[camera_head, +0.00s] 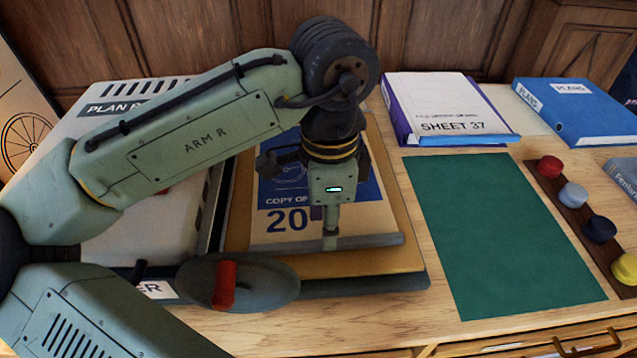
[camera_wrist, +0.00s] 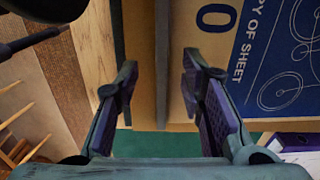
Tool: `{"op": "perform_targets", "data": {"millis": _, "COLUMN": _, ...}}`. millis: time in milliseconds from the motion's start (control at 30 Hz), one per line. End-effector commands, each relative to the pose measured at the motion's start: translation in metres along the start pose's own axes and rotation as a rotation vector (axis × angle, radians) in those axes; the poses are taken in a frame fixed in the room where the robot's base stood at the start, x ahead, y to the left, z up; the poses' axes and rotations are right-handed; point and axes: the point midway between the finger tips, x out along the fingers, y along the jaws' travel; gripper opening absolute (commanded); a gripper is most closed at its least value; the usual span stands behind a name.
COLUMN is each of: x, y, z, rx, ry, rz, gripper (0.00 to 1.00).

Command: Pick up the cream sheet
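The cream sheet (camera_head: 364,222) has a blue printed block and a large "20". It lies on a tan board (camera_head: 411,262), with a grey bar (camera_head: 375,241) along its front edge. My gripper (camera_head: 331,240) points down over this front edge, and my arm hides part of the sheet. In the wrist view the sheet (camera_wrist: 216,48) shows at the upper right. My gripper (camera_wrist: 160,88) is open there, with its two fingers on either side of the grey bar (camera_wrist: 162,60). Gaps show between bar and fingers. I cannot tell how far the fingertips are above the board.
A green mat (camera_head: 495,230) lies clear to the right. Beyond it are a strip of coloured knobs (camera_head: 573,195), a "SHEET 37" folder (camera_head: 440,108) and a blue "PLANS" binder (camera_head: 590,108). A grey "PLAN" case (camera_head: 120,100) and a red-handled crank (camera_head: 225,285) are at left.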

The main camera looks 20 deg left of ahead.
Motion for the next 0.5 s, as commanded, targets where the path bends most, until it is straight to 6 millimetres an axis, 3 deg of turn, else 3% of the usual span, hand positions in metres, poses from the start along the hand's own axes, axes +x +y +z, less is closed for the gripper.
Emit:
{"op": "perform_targets", "data": {"millis": 233, "x": 0.036, "y": -0.001, "z": -0.001, "rx": -0.002, "ry": -0.002, "rz": 0.001, "gripper": 0.36}}
{"op": "perform_targets", "data": {"millis": 500, "x": 0.045, "y": -0.002, "z": -0.002, "rx": -0.001, "ry": 0.000, "rz": -0.001, "gripper": 0.36}}
